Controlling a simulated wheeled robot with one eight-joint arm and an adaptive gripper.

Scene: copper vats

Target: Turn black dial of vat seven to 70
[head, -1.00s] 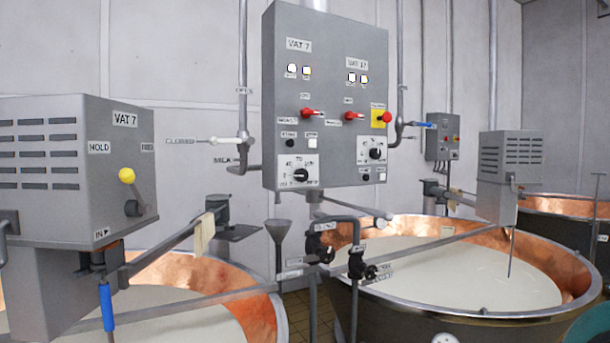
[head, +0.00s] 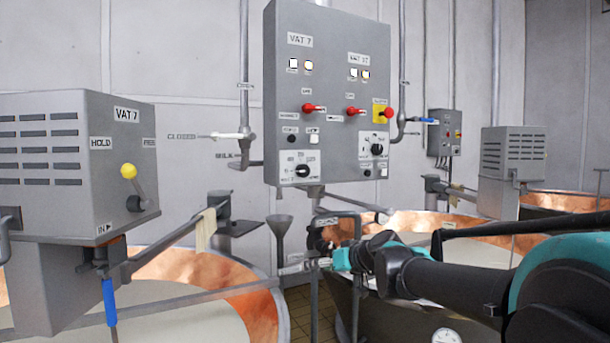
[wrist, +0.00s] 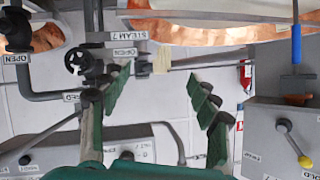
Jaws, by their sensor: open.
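The black dial of vat seven (head: 302,171) sits on a white scale plate at the lower left of the grey control panel (head: 331,40), under the VAT 7 label (head: 300,39). Its numbers are too small to read surely. My gripper (head: 322,262) is below the panel, in front of the pipes and apart from the dial. In the wrist view my gripper (wrist: 163,88) is open, with nothing between its green-padded fingers. I cannot tell whether the dial shows in that view.
A second black dial (head: 377,150) and two red switches (head: 312,108) share the panel. Black valves and pipes stand close to my gripper. The VAT 7 drive box (head: 50,150) is at left, with a yellow-knobbed lever (head: 130,172).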

